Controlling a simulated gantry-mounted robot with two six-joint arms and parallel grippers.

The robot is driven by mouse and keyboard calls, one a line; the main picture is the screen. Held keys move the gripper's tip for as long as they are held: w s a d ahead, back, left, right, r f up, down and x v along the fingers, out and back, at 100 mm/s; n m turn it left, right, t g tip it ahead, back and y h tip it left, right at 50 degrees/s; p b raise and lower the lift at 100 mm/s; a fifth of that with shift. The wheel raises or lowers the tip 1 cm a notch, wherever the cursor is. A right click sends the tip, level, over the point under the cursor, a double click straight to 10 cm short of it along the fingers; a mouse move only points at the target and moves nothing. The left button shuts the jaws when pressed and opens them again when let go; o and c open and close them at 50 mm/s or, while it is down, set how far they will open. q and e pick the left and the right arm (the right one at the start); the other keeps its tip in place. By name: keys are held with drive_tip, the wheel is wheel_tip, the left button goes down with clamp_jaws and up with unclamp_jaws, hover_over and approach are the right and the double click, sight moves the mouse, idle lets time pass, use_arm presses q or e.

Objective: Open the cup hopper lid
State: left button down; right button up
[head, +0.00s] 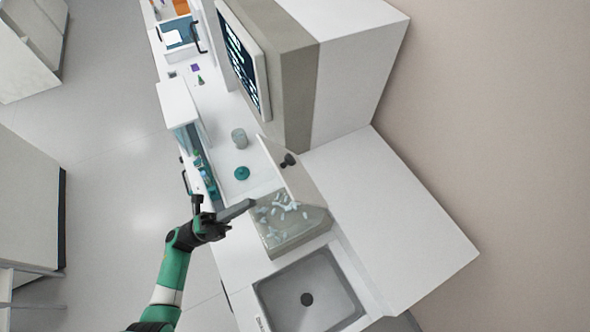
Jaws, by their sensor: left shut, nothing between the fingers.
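The cup hopper (287,248) is a see-through bin on the counter, with several small white pieces inside. Its lid (305,181) is a pale panel with a black knob (289,160). The lid appears swung up and tilted at the hopper's far side, leaving the contents in plain view. My left gripper (250,204) is shut and empty, with its grey fingertips beside the hopper's upper left corner. I cannot tell whether the fingertips touch the hopper. The knob is apart from the gripper. My right gripper is not in view.
A sink (310,293) lies just below the hopper. A grey cylinder (239,138) and a teal round piece (242,173) stand on the counter above it. A large machine with a screen (245,57) rises behind. A white-topped case (178,104) stands at the counter's left edge.

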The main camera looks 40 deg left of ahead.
use_arm(q)
drive_tip(key=s+a+f+n+t+y+b, duration=0.1)
drive_tip(key=s+a+f+n+t+y, duration=0.15)
drive_tip(key=a+f+y, duration=0.2)
drive_tip(key=p+x, duration=0.5)
drive_tip(key=x, duration=0.9)
drive_tip(key=shift+d+n, duration=0.25)
drive_tip(key=shift+n, duration=0.1)
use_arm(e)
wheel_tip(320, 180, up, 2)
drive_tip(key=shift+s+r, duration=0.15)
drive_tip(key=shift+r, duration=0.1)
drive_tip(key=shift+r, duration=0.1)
